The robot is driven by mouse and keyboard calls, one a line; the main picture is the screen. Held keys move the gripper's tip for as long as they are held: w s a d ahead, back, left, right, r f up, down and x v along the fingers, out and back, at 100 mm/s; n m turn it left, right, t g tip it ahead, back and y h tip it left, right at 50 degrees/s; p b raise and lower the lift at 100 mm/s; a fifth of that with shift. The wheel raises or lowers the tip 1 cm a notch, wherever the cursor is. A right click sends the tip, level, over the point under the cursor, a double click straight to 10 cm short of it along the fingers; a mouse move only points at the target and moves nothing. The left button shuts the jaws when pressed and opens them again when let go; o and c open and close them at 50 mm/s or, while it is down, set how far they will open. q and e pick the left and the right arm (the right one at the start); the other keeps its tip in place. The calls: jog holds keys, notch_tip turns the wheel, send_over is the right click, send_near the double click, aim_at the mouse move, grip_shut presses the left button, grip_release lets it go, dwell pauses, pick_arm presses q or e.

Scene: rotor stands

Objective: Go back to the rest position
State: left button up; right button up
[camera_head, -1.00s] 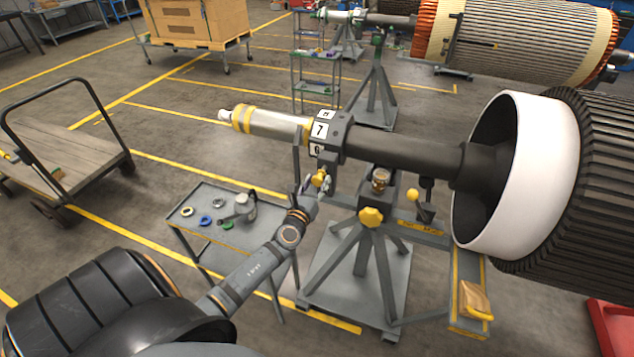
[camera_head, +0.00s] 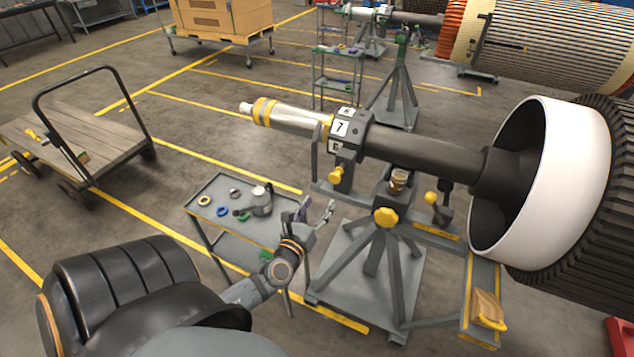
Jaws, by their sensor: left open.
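My left gripper (camera_head: 318,213) is open and empty, its fingers pointing up and to the right. It stands apart from the rotor stand (camera_head: 372,245), between the small grey cart (camera_head: 228,240) and the stand. The rotor shaft (camera_head: 420,152) with the number 7 block (camera_head: 341,128) lies across the stand. A yellow knob (camera_head: 337,175) hangs below the block, and a larger yellow knob (camera_head: 385,217) is on the stand's head. My right gripper is not in view.
A wooden flatbed trolley (camera_head: 95,150) stands at the left. The large white-rimmed rotor (camera_head: 590,180) fills the right. Open floor lies between trolley and cart.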

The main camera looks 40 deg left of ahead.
pick_arm(q)
jog(key=shift+s, duration=0.1)
dwell(0.5)
jog(key=s+a+f+n+g, duration=0.1)
jog(key=s+f+n+g, duration=0.3)
jog(key=f, duration=0.7)
jog(key=s+a+f+n+g, duration=0.2)
jog(key=s+f+n, duration=0.35)
jog(key=f, duration=0.45)
jog(key=s+a+f+n+g, duration=0.1)
jog(key=s+f+n+g, duration=0.3)
jog(key=f, duration=0.7)
jog(key=s+d+f+n+g+h, duration=0.1)
jog(key=s+d+f+n+g, duration=0.2)
jog(key=s+d+f+n, duration=0.2)
jog(key=s+d+f+n+g+h+b, duration=0.1)
jog(key=s+d+f+n, duration=0.4)
jog(key=s+f+n, duration=0.6)
jog(key=s+g+h, duration=0.1)
jog(key=s+g, duration=0.1)
jog(key=s, duration=0.4)
jog(key=shift+s+f+n+h, duration=0.3)
jog(key=shift+n, duration=0.05)
